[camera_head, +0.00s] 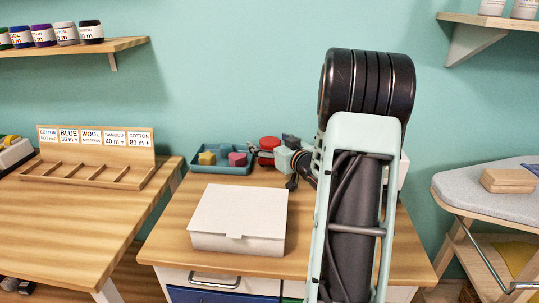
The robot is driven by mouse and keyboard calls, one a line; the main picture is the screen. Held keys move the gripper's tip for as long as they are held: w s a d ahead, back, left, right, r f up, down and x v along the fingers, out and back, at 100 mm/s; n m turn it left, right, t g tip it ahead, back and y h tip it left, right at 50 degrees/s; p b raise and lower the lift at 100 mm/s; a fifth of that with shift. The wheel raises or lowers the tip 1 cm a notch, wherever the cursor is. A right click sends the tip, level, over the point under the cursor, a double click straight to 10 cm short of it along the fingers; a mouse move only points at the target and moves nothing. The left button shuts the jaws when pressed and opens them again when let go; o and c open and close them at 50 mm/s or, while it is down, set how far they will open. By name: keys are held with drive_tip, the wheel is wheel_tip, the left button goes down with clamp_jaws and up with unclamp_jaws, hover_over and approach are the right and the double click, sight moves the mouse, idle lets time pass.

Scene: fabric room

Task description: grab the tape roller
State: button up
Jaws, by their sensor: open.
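I cannot pick out a tape roller for certain. A red round object (269,143) stands at the back of the middle wooden table, just right of a teal tray, with a second red part below it, partly behind my wrist. My arm reaches over the right side of this table and hides what lies behind it.
The teal tray (207,168) holds a yellow block (207,158) and a pink block (237,159). A closed white box (238,213) fills the table's front middle. A wooden rack (96,160) stands on the left table. An ironing board (480,190) with wooden blocks is at right.

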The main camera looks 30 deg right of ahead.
drive_tip(key=shift+c, duration=0.5)
drive_tip(key=c, duration=1.2)
drive_tip(key=shift+c, duration=0.4)
drive_tip(key=shift+r, duration=0.1)
